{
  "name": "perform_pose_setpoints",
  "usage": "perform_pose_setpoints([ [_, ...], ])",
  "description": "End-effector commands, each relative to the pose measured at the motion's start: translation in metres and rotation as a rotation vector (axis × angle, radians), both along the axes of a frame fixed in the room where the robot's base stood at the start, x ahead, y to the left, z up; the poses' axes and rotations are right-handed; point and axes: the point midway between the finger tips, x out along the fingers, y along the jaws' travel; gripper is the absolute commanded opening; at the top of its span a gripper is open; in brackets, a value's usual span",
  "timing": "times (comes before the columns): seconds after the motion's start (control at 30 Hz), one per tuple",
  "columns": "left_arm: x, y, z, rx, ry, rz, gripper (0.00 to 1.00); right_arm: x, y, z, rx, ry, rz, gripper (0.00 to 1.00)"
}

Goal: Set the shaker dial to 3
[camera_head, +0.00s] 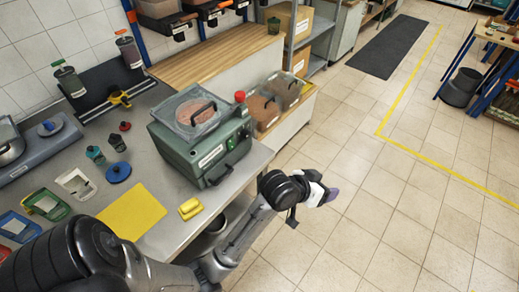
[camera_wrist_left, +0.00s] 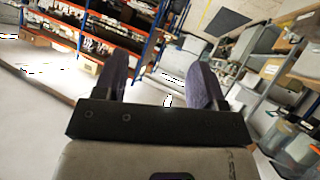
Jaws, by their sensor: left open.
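The likely shaker is a green machine (camera_head: 205,145) on the grey counter, with a clear lidded bin on top and a red knob (camera_head: 240,96) at its back right corner. Its front panel shows a small green spot and pale labels. I cannot make out a dial or its setting. My left gripper (camera_head: 325,195) is to the right of the machine, past the counter edge and over the tiled floor. It is open and empty. In the left wrist view its two dark fingers (camera_wrist_left: 158,85) stand apart, facing shelving. My right gripper is not in view.
A yellow board (camera_head: 130,212) and a yellow block (camera_head: 190,208) lie near the counter's front. Jars, a blue lid (camera_head: 118,172) and small trays stand to the left.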

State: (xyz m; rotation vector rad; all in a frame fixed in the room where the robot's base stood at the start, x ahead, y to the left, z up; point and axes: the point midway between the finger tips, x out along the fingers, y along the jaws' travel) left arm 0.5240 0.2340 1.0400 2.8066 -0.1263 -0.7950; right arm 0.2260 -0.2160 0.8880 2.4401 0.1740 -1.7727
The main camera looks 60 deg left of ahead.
Motion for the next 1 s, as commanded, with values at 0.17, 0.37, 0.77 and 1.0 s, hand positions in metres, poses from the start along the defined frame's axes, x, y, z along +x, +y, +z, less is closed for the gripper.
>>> perform_pose_setpoints([
  [0.17,0.103,0.02,0.025,-0.418,-0.36,0.11,0.64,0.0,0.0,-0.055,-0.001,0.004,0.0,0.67],
  [0.37,0.151,0.064,0.053,-0.894,-0.692,0.286,0.64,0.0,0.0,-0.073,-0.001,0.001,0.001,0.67],
  [0.77,0.137,0.18,0.004,-1.708,-1.356,0.791,0.64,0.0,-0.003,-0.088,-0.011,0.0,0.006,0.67],
  [1.0,0.081,0.214,-0.06,-1.956,-1.853,1.05,0.64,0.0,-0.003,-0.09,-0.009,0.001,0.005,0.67],
])
